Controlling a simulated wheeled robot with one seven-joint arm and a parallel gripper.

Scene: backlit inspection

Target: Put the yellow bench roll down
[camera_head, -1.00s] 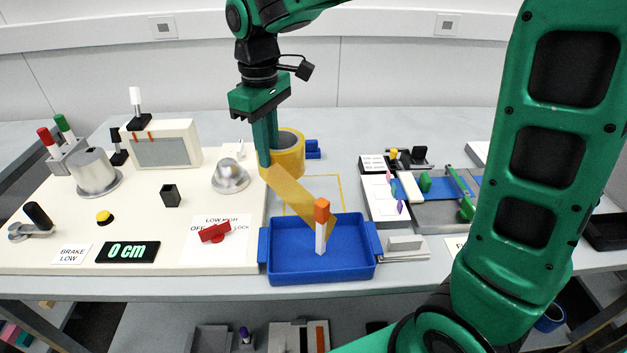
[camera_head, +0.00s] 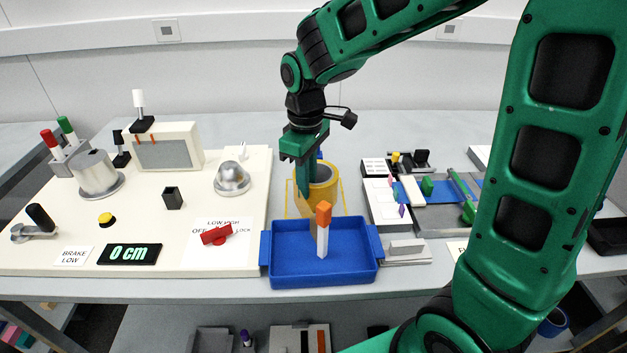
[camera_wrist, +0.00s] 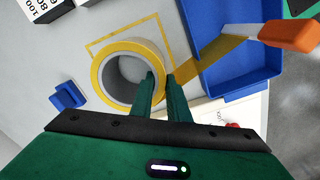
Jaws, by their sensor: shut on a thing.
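The yellow bench roll (camera_head: 328,183) is a wide ring with a grey inside, behind the blue tray in the head view. In the wrist view the roll (camera_wrist: 101,83) shows from above. My gripper (camera_head: 303,194) points down and is shut on the roll's wall, one finger inside the ring and one outside, as the wrist view shows (camera_wrist: 160,76). A yellow strip (camera_wrist: 213,58) runs from the roll over the tray's edge. A yellow square outline (camera_wrist: 121,29) on the table lies partly under the roll. I cannot tell whether the roll touches the table.
The blue tray (camera_head: 283,278) stands in front of the roll, with a white, orange-topped piece (camera_head: 323,230) upright in it. A cream control panel (camera_head: 150,215) lies to the left. A grey fixture (camera_head: 440,213) with small coloured parts is at the right. A small blue item (camera_wrist: 66,97) sits near the roll.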

